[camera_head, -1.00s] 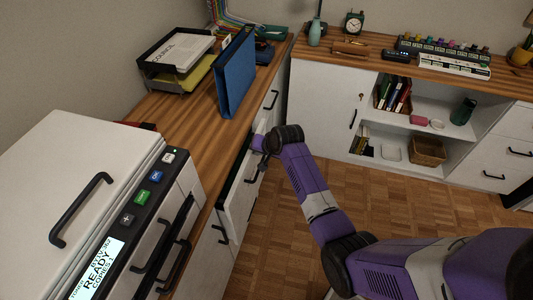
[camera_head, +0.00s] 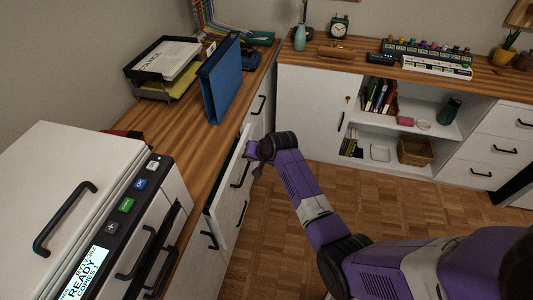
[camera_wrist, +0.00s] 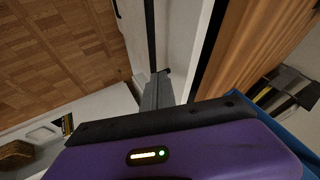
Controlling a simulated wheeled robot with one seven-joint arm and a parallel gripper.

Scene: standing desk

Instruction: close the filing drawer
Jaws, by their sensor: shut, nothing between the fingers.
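The filing drawer (camera_head: 227,188) is in the desk on the left, its white front standing a little out from the desk, partly open. Its dark bar handle (camera_head: 241,172) faces the room. A dark gap shows between the front and the wooden desktop. The drawer's inside is mostly hidden.
A printer (camera_head: 75,185) stands at the near left of the desktop (camera_head: 185,130). A blue binder (camera_head: 220,80) and a paper tray (camera_head: 163,60) stand behind it. A white shelf cabinet (camera_head: 310,110) is at the back. The parquet floor (camera_head: 390,205) is open to the right.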

